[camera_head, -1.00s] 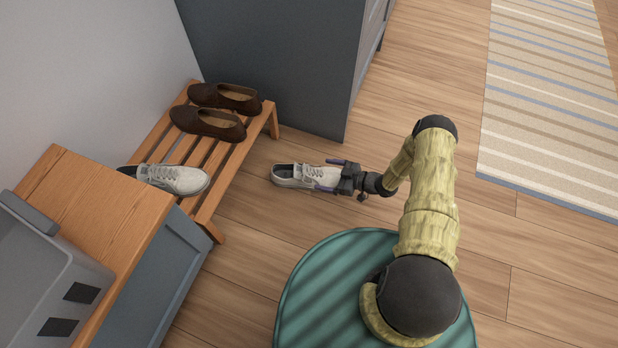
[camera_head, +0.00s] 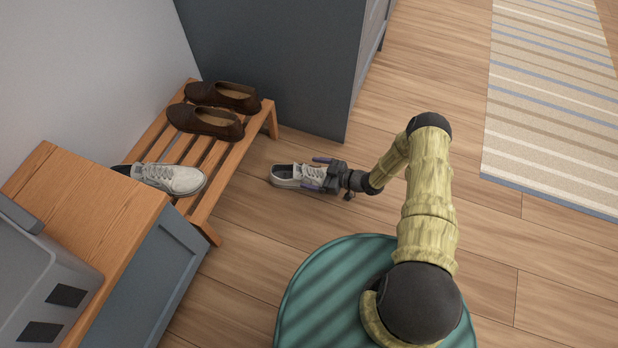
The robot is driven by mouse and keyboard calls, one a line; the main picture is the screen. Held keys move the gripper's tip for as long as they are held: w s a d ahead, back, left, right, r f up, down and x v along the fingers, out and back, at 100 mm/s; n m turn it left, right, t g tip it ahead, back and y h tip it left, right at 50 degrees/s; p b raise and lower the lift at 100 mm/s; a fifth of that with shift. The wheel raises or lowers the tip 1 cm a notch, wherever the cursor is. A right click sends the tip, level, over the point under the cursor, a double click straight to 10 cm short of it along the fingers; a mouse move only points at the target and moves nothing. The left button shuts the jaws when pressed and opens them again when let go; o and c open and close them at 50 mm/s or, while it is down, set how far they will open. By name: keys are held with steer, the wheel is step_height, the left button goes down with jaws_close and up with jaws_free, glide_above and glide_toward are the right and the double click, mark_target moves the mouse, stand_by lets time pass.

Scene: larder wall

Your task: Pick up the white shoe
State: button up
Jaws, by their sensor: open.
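A white shoe (camera_head: 287,174) with laces lies on the wooden floor, to the right of the slatted shoe rack. My gripper (camera_head: 314,172) is open, with its two purple fingers on either side of the shoe's right-hand part. Whether the fingers touch the shoe cannot be told. The gripper body covers the shoe's right end.
The wooden rack (camera_head: 206,207) also holds two brown shoes (camera_head: 207,120). A grey-blue cabinet with a wooden top (camera_head: 83,208) stands at the left. A tall dark cabinet (camera_head: 278,65) stands behind. A striped rug (camera_head: 550,110) lies at the right. Open floor surrounds the shoe.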

steer(key=c, duration=1.2)
steer(key=shift+r, duration=0.1)
step_height(320, 180, up, 10)
steer(key=p, duration=0.6)
steer(key=c, duration=0.5)
